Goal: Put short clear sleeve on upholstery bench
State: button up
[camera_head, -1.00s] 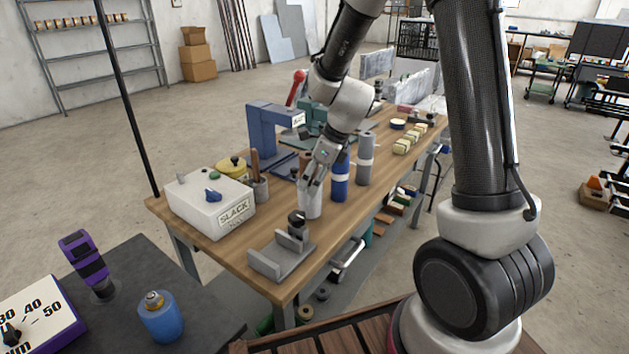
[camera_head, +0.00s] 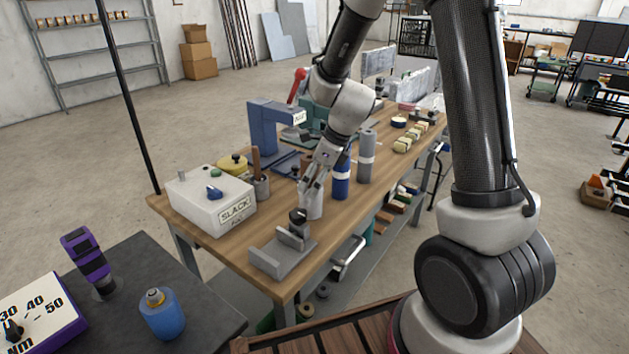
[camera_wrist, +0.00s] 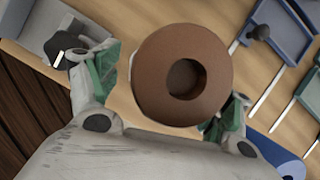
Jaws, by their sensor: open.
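A short whitish cylinder (camera_head: 314,207), which looks like the short clear sleeve, stands upright on the wooden workbench (camera_head: 222,250). My gripper (camera_head: 314,185) points down at its top. In the wrist view, a brown round end with a dark central hole (camera_wrist: 215,92) and a pale edge lies between my open green-padded fingers (camera_wrist: 160,100). I cannot tell whether the fingers touch it. The cylinder's lower part is hidden in the wrist view. No label shows which surface is the upholstery bench.
A blue cylinder (camera_head: 341,185) and a taller grey one (camera_head: 366,150) stand close behind to the right. A grey bracket (camera_head: 278,258) sits in front. A white box marked SLACK (camera_head: 210,205) and a blue press (camera_head: 263,130) are to the left.

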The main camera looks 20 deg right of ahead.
jog(key=v, duration=1.2)
jog(key=s+d+r+n+h, duration=0.1)
jog(key=s+d+r+n, duration=0.2)
jog(key=s+n, duration=0.4)
jog(key=s+d+r+n+t+h, duration=0.1)
jog(key=s+d+r+n, duration=0.2)
jog(key=s+n, duration=0.5)
jog(key=s+d+r+n+h, duration=0.1)
jog(key=s+d+r+n, duration=0.2)
jog(key=s+n, duration=0.5)
jog(key=shift+d+n+h, duration=0.3)
jog(key=shift+d+n, duration=0.45)
jog(key=shift+n, duration=0.35)
